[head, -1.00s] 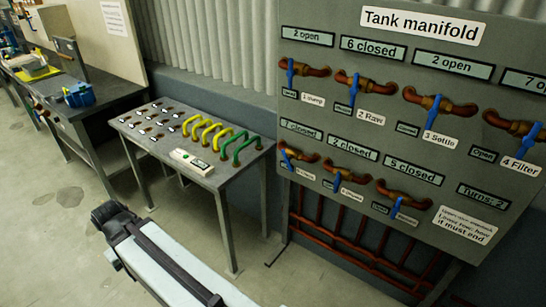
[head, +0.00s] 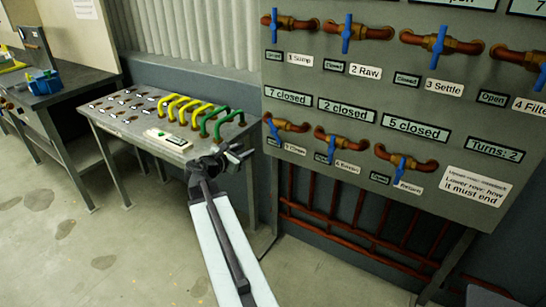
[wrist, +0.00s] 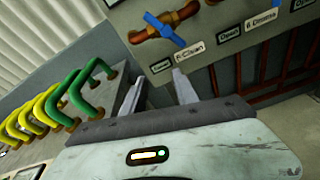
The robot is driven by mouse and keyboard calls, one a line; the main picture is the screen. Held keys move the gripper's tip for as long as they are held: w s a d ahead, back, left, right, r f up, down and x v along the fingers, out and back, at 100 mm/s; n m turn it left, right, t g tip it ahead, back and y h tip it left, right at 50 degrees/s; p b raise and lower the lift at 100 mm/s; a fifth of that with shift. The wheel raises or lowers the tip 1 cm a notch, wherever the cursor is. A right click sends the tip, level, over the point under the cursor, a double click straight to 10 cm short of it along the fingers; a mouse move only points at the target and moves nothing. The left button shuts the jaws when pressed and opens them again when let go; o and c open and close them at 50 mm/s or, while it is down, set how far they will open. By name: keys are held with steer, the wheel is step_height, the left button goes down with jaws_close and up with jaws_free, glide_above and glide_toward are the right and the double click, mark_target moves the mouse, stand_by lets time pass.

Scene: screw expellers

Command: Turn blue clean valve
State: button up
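The blue-handled clean valve (head: 275,131) is at the left of the manifold's lower row, under a "7 closed" sign. In the wrist view, its blue handle (wrist: 164,28) lies diagonally across a brass body, above the "Clean" label (wrist: 186,48). My gripper (head: 232,158) is left of and below this valve in the head view. In the wrist view its two fingers (wrist: 158,92) are apart with nothing between them. The valve is beyond the fingertips and not touched.
The tank manifold panel (head: 480,215) carries several other blue-handled valves close by. A grey table (head: 104,118) with green handles (head: 222,122) and yellow handles (head: 184,108) stands left of my gripper. Red pipes (head: 345,222) run below the panel. Open floor lies in front.

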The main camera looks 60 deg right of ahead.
mark_target(273, 130)
steer(key=s+d+n+h, duration=0.1)
steer(key=d, duration=0.3)
steer(key=s+d+r+n+b, duration=0.1)
steer(key=d+n, duration=0.1)
steer(key=d, duration=0.3)
steer(key=s+d+n+h, duration=0.1)
steer(key=d+n, duration=0.1)
steer(key=d, duration=0.3)
steer(key=shift+s+d+r+h, duration=0.1)
steer(key=shift+s+r+h, duration=0.2)
steer(key=shift+s+r, duration=0.1)
jaws_close()
